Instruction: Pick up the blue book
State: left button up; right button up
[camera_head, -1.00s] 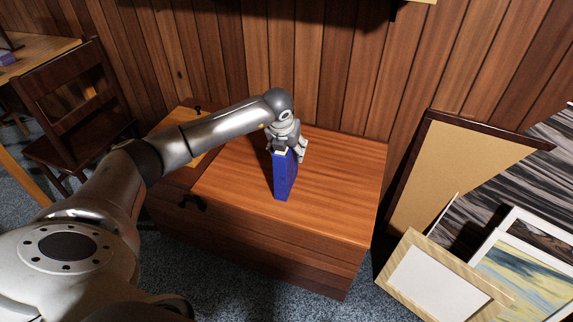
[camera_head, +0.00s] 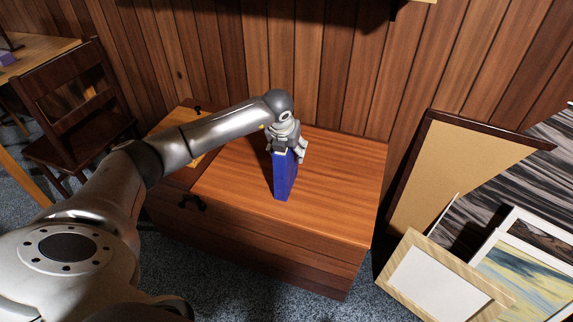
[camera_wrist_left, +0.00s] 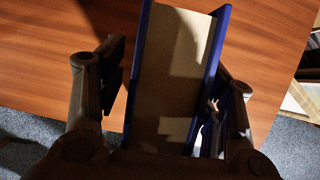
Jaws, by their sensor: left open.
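The blue book (camera_head: 285,176) stands upright on the wooden chest (camera_head: 335,190). In the left wrist view I look down on the book (camera_wrist_left: 175,70), with its pale page edges between two blue covers. My left gripper (camera_head: 287,147) is at the top of the book, with its fingers on either side. In the left wrist view the left gripper (camera_wrist_left: 168,100) is open around the book. A gap shows between the left finger and the cover. The right finger is close to the other cover, and I cannot tell whether it touches. My right gripper is not in view.
A dark wooden chair (camera_head: 75,110) stands at the left. A cork board (camera_head: 450,175) and picture frames (camera_head: 440,285) lean at the right. A paneled wall (camera_head: 330,60) is close behind the chest. The chest top around the book is mostly clear.

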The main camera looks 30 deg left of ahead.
pick_arm(q)
jog(key=shift+f, duration=0.1)
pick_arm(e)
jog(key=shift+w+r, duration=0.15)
pick_arm(q)
jog(key=c, duration=1.3)
jog(key=shift+r, duration=0.2)
